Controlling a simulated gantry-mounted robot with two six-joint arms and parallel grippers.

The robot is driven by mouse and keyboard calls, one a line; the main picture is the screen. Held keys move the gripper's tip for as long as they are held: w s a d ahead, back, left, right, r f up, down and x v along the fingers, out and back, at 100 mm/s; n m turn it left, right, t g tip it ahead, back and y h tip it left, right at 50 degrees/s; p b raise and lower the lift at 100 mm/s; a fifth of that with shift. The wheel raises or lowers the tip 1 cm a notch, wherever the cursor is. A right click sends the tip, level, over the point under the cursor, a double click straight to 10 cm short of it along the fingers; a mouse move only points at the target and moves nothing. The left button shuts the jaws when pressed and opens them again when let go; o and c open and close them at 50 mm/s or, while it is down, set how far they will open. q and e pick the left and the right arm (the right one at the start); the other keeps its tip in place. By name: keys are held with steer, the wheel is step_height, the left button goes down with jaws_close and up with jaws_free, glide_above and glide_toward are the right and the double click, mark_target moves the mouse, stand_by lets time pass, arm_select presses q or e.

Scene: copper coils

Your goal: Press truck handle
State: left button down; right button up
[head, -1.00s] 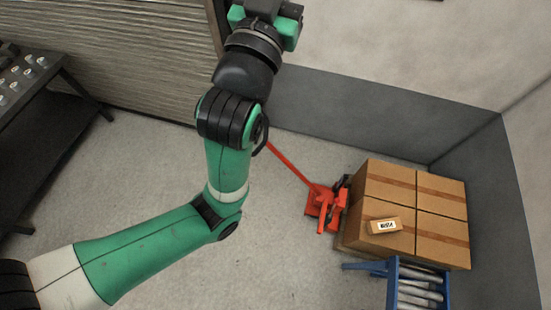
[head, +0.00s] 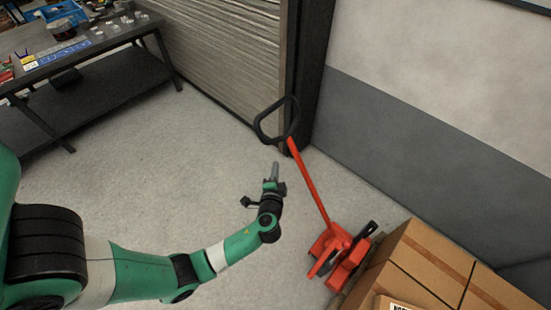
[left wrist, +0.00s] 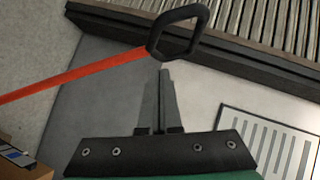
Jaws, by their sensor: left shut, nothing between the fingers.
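The red pallet truck (head: 340,252) stands at the right in the head view, beside stacked boxes. Its red shaft (head: 314,188) slants up to a black loop handle (head: 277,118). My left gripper (head: 275,168) is shut and empty, just below the loop in the head view. In the left wrist view the closed fingers (left wrist: 163,75) point at the black loop handle (left wrist: 178,32), with the loop just beyond the tips. I cannot tell whether they touch. The red shaft (left wrist: 75,75) runs off to the left there. My right gripper is not in view.
Cardboard boxes (head: 430,262) fill the lower right. A dark table (head: 90,52) with small items stands at the upper left. A slatted shutter (head: 215,50) and a grey wall (head: 420,120) lie behind the handle. The floor between table and truck is clear.

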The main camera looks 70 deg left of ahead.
arm_select(q)
steer(key=b, duration=0.7)
glide_toward(274, 141)
steer(key=w, duration=0.3)
steer(key=shift+s+a+f, duration=0.1)
steer(key=shift+a+f, duration=0.15)
steer(key=shift+a, duration=0.55)
steer(key=shift+s+a+f, duration=0.1)
steer(key=shift+a+f, duration=0.15)
steer(key=shift+a, duration=0.6)
steer(key=shift+s+a+f, duration=0.1)
steer(key=shift+a+f, duration=0.15)
steer(key=shift+a, duration=0.55)
